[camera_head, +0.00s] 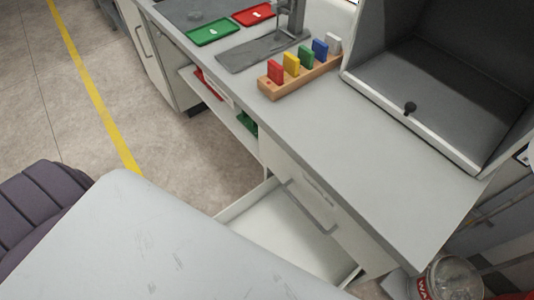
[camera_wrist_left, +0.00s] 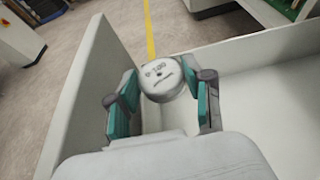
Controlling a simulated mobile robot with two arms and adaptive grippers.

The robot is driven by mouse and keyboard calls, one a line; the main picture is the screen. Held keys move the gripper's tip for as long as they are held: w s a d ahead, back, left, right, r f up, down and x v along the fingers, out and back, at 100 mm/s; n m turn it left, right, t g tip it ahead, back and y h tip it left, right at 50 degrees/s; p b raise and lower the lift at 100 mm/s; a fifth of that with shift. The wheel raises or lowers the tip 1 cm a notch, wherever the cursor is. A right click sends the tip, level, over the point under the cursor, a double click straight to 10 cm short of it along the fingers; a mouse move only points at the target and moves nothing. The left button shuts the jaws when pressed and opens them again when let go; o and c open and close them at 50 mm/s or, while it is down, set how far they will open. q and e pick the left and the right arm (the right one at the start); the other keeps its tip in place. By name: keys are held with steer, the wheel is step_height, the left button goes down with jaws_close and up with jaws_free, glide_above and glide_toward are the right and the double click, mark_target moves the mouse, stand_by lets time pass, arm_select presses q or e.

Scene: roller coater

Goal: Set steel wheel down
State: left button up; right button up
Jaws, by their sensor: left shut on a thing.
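The steel wheel (camera_wrist_left: 163,80) is a short, round silver piece with dark markings on its face. It shows in the left wrist view, between the two teal-padded fingers of my left gripper (camera_wrist_left: 160,82), which is shut on it. The wheel is at the open drawer, near a pale drawer wall (camera_wrist_left: 88,85). I cannot tell whether it touches the drawer floor. In the head view the drawer (camera_head: 285,238) is pulled out under the counter and its visible floor is bare. The wheel and both grippers are out of the head view.
The grey counter (camera_head: 330,140) carries a wooden block (camera_head: 290,82) with coloured tabs, a red tray (camera_head: 253,14), a green tray (camera_head: 209,32) and a large grey machine housing (camera_head: 435,90). The counter's near part is clear. A clear container (camera_head: 450,278) stands at lower right.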

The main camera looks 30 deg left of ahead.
arm_select(q)
steer(key=w+d+f+b, duration=0.2)
steer(key=w+f, duration=0.1)
steer(key=w+d+f+b, duration=0.2)
steer(key=w+f, duration=0.1)
steer(key=f, duration=0.1)
steer(key=w+d+f+b, duration=0.2)
steer(key=w+d+f, duration=0.1)
steer(key=shift+f, duration=0.35)
steer(key=shift+s, duration=0.1)
steer(key=shift+f+b, duration=0.4)
steer(key=shift+f, duration=0.2)
steer(key=o, duration=1.2)
steer(key=shift+r, duration=0.15)
